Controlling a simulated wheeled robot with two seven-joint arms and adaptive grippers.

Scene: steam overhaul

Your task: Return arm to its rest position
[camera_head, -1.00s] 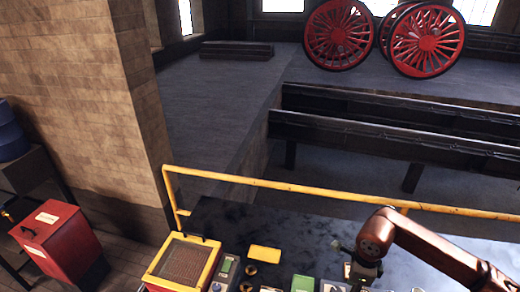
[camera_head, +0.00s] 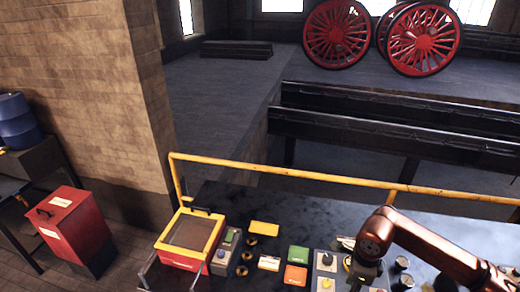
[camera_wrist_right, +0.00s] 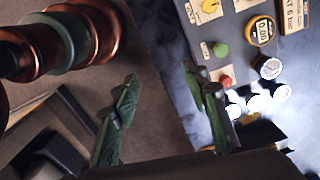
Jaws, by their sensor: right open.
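My right arm enters the head view from the right edge and bends down over the dark control bench (camera_head: 330,216). Its gripper (camera_head: 368,272) is at the bottom of that view, mostly hidden behind the wrist. In the right wrist view the two green-grey fingers of my right gripper (camera_wrist_right: 163,100) stand wide apart with nothing between them. One finger is over the floor side, the other near the edge of a grey control panel (camera_wrist_right: 222,25). My left gripper is not in view.
The bench carries a yellow-framed red box (camera_head: 190,240), a green block (camera_head: 298,253), an orange block (camera_head: 295,277) and a panel with knobs (camera_head: 326,262). A yellow rail (camera_head: 300,174) runs behind it. A red cabinet (camera_head: 75,228) stands on the floor at left.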

